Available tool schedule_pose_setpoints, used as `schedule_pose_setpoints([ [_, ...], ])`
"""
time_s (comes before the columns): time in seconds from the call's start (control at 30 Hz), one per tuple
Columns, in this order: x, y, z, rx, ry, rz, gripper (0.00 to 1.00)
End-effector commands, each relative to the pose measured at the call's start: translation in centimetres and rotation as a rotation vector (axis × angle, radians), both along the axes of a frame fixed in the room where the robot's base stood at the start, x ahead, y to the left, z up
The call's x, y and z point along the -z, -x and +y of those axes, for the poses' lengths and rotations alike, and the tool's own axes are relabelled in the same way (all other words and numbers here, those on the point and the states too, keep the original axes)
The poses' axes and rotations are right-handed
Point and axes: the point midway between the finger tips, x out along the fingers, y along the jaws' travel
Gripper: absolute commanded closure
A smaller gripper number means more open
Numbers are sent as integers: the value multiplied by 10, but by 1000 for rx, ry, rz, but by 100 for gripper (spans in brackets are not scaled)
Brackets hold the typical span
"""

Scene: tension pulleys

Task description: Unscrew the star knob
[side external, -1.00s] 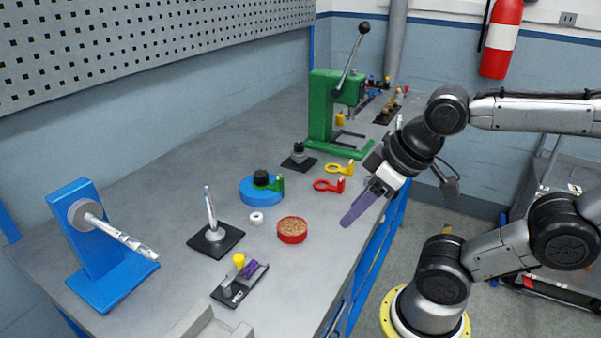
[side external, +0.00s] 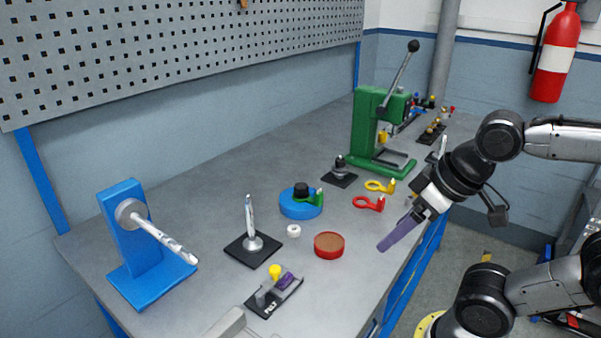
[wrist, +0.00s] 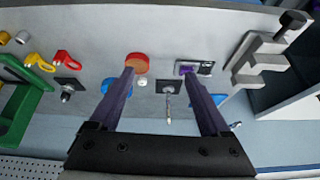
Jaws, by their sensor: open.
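No knob shows a clear star shape. One candidate is a dark knob (wrist: 293,20) on the grey stepped fixture (wrist: 262,62) at the right in the wrist view. Another is a black knob (side external: 301,189) on top of the blue round piece (side external: 300,208) in the side view. I cannot tell which is the star knob. My gripper (wrist: 158,76) is open and empty in the wrist view, its purple fingers spread wide. In the side view, my gripper (side external: 381,247) hangs over the bench's front edge, right of the red dish, apart from both knobs.
The red dish (side external: 329,246), white ring (side external: 293,231), drill bit stand (side external: 252,246), and black plate (side external: 274,300) with yellow and purple parts stand mid-bench. The blue stand (side external: 135,240) is left. The green press (side external: 367,130) stands behind the yellow and red rings.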

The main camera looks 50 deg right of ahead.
Motion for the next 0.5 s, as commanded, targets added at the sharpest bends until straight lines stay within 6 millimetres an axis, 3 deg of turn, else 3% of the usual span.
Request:
schedule_pose_setpoints([
  [0.07, -1, 3, 0, 65, -31, 15, 15],
  [0.23, -42, -13, -4, 288, -132, 0, 15],
  [0.37, -76, -40, -10, 474, -200, 16, 15],
  [0.5, -109, -80, -21, 693, -265, 46, 15],
])
